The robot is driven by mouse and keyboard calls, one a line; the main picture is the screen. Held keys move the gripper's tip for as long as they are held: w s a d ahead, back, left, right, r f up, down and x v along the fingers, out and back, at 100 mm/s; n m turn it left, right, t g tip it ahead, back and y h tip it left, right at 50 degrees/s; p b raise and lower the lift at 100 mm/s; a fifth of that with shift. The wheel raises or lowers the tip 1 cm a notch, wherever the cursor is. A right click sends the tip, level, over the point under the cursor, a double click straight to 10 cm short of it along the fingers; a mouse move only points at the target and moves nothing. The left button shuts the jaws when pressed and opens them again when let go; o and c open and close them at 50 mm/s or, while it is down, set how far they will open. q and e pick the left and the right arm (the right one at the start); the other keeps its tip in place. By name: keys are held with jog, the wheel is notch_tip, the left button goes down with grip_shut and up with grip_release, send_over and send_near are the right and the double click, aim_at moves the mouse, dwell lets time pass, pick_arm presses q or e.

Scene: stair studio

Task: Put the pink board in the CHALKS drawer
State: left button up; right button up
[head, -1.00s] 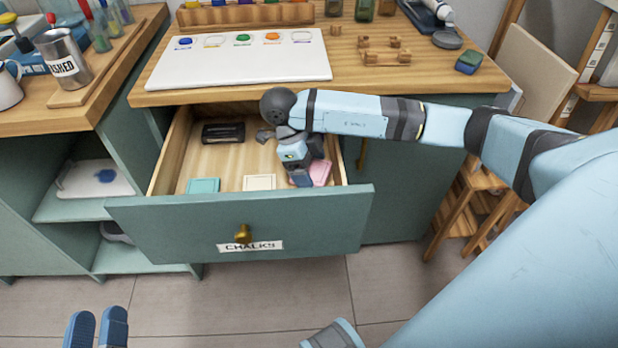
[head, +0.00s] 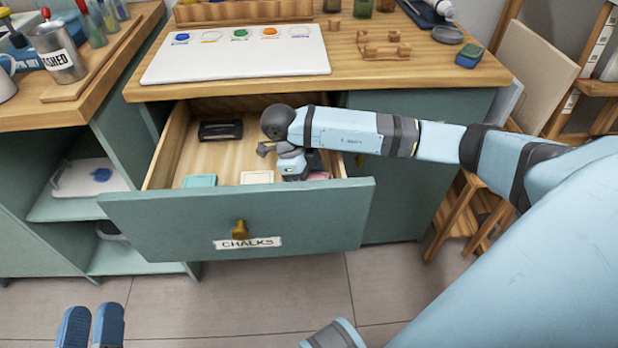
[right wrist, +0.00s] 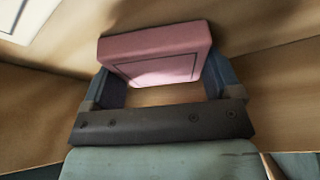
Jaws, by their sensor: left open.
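The CHALKS drawer (head: 300,220) stands pulled open, with a teal front, brass knob and label. My right gripper (right wrist: 165,88) is inside it at the right, pointing down, its fingers partly hidden behind the drawer front in the head view. The pink board (right wrist: 160,50) sits between its fingers, against both at its sides, and looks tilted to the palm. Only a sliver of the pink board (head: 318,176) shows in the head view, low behind the drawer front. Whether it touches the drawer floor is hidden. My left gripper (head: 90,328) is open and empty at the lower left, above the floor.
In the drawer are a mint board (head: 200,181), a cream board (head: 257,177) and a black box (head: 221,130). A white sheet (head: 240,58) with paint spots lies on the wooden worktop (head: 400,80) above. Open shelves are at left, wooden stools at right.

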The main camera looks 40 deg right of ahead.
jog(key=shift+o, duration=1.2)
jog(key=shift+s+f, duration=0.1)
jog(key=shift+f, duration=0.15)
jog(key=shift+a+r+p, duration=0.1)
jog(key=shift+r+p, duration=0.2)
jog(key=shift+r, duration=0.1)
jog(key=p+v, duration=0.1)
jog(key=v, duration=0.2)
jog(key=shift+r, duration=0.1)
pick_arm(q)
jog(key=f+p, duration=0.1)
jog(key=a+f+g+y+p, duration=0.1)
jog(key=f, duration=0.1)
jog(key=a+f+g+y+p, duration=0.1)
jog(key=shift+w+a+f, duration=0.1)
jog(key=shift+a+f, duration=0.1)
jog(key=shift+f, duration=0.05)
pick_arm(e)
jog(key=v, duration=0.8)
jog(key=shift+w+r, duration=0.25)
